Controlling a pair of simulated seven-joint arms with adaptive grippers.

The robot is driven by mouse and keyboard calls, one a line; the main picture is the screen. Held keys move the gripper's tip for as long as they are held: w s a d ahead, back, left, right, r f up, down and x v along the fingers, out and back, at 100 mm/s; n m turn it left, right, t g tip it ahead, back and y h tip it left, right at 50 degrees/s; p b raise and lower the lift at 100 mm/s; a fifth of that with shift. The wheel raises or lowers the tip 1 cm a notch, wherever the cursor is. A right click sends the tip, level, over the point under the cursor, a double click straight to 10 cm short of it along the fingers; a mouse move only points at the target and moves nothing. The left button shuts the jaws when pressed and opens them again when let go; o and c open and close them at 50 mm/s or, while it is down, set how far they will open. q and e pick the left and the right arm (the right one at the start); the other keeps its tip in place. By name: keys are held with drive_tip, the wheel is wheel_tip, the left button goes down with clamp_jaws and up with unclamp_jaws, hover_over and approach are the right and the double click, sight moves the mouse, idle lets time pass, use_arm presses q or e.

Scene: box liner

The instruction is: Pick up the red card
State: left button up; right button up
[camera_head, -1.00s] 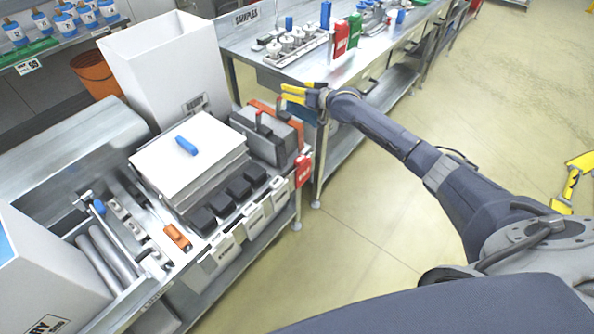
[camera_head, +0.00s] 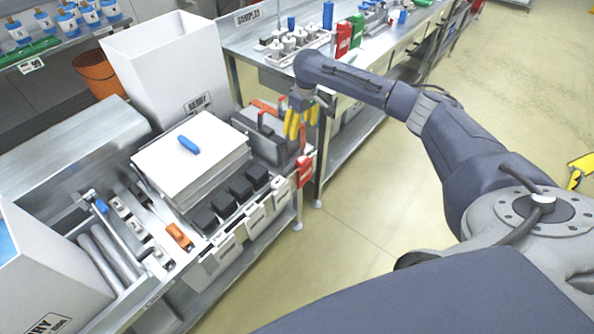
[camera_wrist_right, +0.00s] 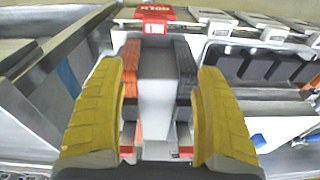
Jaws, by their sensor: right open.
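A red card (camera_head: 304,172) with a white label hangs at the front right corner of the near workbench. It also shows at the top of the right wrist view, as a red card (camera_wrist_right: 155,13) beyond the fingertips. Another red card (camera_head: 343,38) stands on the far bench beside a green one. My right gripper (camera_head: 301,133) has yellow fingers, is open and empty, and points down above the near bench's right end, a little above the hanging card. In the wrist view its fingers (camera_wrist_right: 155,85) are wide apart with nothing gripped.
A grey holder (camera_head: 266,145) with orange and black parts lies below my right gripper. A white stack (camera_head: 190,160) with a blue item and several black blocks are left of it. A tall white bin (camera_head: 165,70) stands behind. Open floor lies to the right.

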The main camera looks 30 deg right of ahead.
drive_tip(key=s, duration=0.1)
drive_tip(key=g, duration=0.1)
hover_over(303, 159)
drive_tip(key=shift+n+h, duration=0.3)
drive_tip(key=shift+h, duration=0.1)
drive_tip(key=f, duration=1.1)
drive_tip(key=shift+s+a+f, duration=0.1)
drive_tip(key=shift+s+f, duration=0.15)
drive_tip(key=shift+s, duration=0.05)
drive_tip(key=shift+w+f, duration=0.15)
drive_tip(key=shift+f, duration=1.15)
drive_tip(key=shift+w+f, duration=0.1)
drive_tip(key=shift+f, duration=1.2)
drive_tip(key=shift+c, duration=0.5)
drive_tip(key=c, duration=1.2)
